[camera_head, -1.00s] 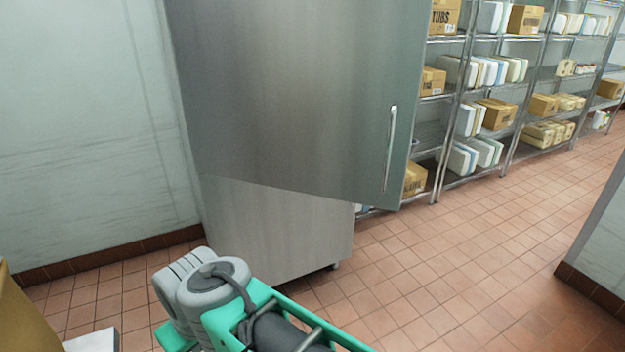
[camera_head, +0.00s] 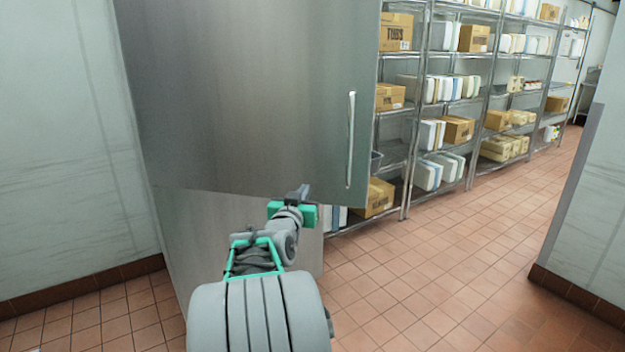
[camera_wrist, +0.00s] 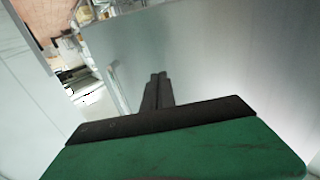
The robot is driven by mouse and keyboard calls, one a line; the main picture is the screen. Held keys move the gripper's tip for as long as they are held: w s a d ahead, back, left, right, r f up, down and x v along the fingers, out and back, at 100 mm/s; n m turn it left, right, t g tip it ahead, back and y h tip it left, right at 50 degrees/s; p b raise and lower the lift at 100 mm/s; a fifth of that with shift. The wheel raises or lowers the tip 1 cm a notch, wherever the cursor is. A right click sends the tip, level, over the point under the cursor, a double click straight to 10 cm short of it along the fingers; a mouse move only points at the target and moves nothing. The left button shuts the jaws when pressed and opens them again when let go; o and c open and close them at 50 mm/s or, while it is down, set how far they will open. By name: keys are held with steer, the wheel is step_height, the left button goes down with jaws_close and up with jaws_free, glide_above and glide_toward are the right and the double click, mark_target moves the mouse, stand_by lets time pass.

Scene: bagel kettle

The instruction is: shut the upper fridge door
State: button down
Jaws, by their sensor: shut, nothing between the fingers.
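The upper fridge door (camera_head: 250,90) is a large steel panel standing ajar, swung out past the lower fridge front (camera_head: 190,225). Its vertical bar handle (camera_head: 351,140) is near its right edge. My gripper (camera_head: 302,190) is shut and empty, in front of the door's lower edge and left of the handle's lower end. In the wrist view my closed fingers (camera_wrist: 157,78) point toward the grey door face (camera_wrist: 225,50). I cannot tell whether the fingertips touch it. The fridge inside is hidden behind the door.
Wire shelves (camera_head: 415,120) with boxes and white tubs stand behind the door to the right. A pale wall (camera_head: 60,150) is close on the left, and another wall edge (camera_head: 590,220) on the right. The tiled floor (camera_head: 440,285) between is clear.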

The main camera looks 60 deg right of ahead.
mark_target(315, 172)
steer(key=p+x, duration=0.2)
steer(key=x, duration=0.8)
steer(key=shift+w+d, duration=0.15)
steer(key=shift+d, duration=0.15)
